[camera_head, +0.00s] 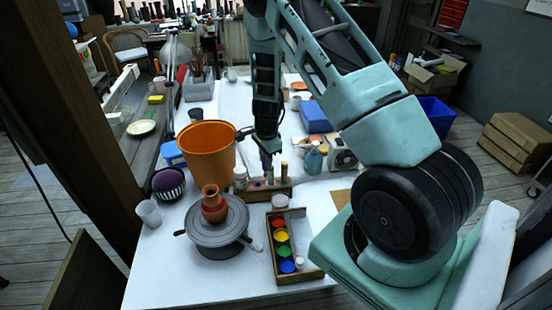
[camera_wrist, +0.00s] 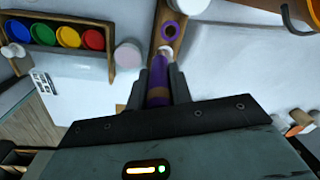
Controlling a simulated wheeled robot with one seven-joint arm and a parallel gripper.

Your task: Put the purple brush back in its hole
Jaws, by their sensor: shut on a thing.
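My gripper (camera_head: 267,146) points down over the table and is shut on the purple brush (camera_head: 266,160). In the wrist view the brush (camera_wrist: 158,92) stands out between the fingers of my gripper (camera_wrist: 161,84), its pale tip towards the wooden holder (camera_wrist: 158,33). A purple ring (camera_wrist: 170,31) marks a hole in the holder, just beyond the tip in the picture. In the head view the holder (camera_head: 270,193) lies below my gripper. Whether the tip touches the holder cannot be told.
A tall orange bucket (camera_head: 208,152) stands close left of my gripper. A turntable (camera_head: 216,226) bears a clay vase (camera_head: 213,204). A wooden paint box (camera_head: 290,276) lies in front, a round white jar (camera_head: 280,201) behind it.

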